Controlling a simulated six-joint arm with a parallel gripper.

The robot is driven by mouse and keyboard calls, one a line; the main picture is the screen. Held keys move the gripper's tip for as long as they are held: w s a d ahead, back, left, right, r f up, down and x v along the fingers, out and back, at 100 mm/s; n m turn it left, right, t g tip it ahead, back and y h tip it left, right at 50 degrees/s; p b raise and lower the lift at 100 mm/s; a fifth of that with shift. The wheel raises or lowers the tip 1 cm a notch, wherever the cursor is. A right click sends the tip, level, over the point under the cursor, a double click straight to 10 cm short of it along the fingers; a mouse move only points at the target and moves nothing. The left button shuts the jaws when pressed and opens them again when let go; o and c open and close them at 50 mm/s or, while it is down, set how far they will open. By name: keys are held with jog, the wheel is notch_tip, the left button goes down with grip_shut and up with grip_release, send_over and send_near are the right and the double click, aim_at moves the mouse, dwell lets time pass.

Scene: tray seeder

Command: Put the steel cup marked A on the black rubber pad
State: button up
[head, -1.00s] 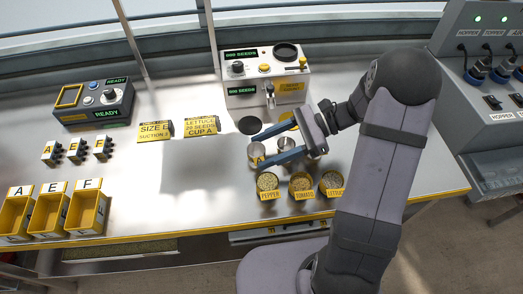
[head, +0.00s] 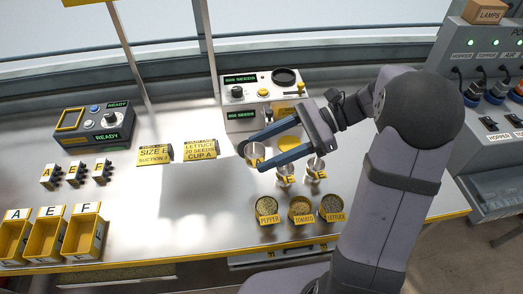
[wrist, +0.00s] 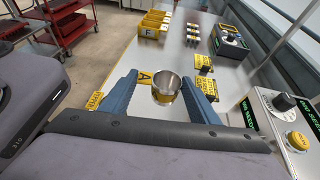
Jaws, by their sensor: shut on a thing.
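My gripper (head: 257,154) is shut on a steel cup (head: 254,157), held at its fingertips near the front of the seeder machine. In the wrist view the cup (wrist: 166,92) stands between the blue fingers, with a yellow tag marked A (wrist: 145,78) beside it. The cup is upright and looks raised above the bench. Two other steel cups (head: 285,174) (head: 315,167) stand on the bench to the right, below the gripper.
The seeder machine (head: 262,100) stands close behind the gripper. A yellow disc (head: 288,141) lies beside the fingers. Seed pots (head: 301,208) stand in front. Label signs (head: 201,149) stand to the left, with clear bench (head: 185,200) before them.

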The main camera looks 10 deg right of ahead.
jog(key=s+d+n+g+h+p, duration=0.2)
jog(key=s+d+n+g+h, duration=0.2)
jog(key=n, duration=0.1)
jog(key=s+d+n+g+h+p, duration=0.2)
jog(key=s+d+n+g+h, duration=0.1)
jog(key=d+n+g+h, duration=0.1)
jog(key=s+d+f+n+g+h+p, duration=0.1)
jog(key=s+d+n+g+h, duration=0.3)
jog(key=n, duration=0.4)
jog(key=shift+s+h+p, duration=0.3)
jog(key=shift+h+p, duration=0.45)
jog(key=shift+h, duration=0.15)
jog(key=w+a+r+n+t+h+p, duration=0.2)
jog(key=w+n+t+h+p, duration=0.4)
jog(key=w+n+t+h, duration=0.85)
jog(key=w+a+n+t+y+p, duration=0.2)
jog(key=w+a+n+t+y, duration=0.15)
jog(key=w+a+n, duration=0.35)
jog(key=w+a+n+t+y+p, duration=0.2)
jog(key=a+n+t, duration=0.3)
jog(key=a, duration=0.4)
jog(key=shift+w+d+f+p, duration=0.1)
jog(key=shift+f+p, duration=0.5)
jog(key=shift+f, duration=2.05)
jog(key=shift+w+f+p, duration=0.1)
jog(key=shift+f+p, duration=0.45)
jog(key=shift+f, duration=2.05)
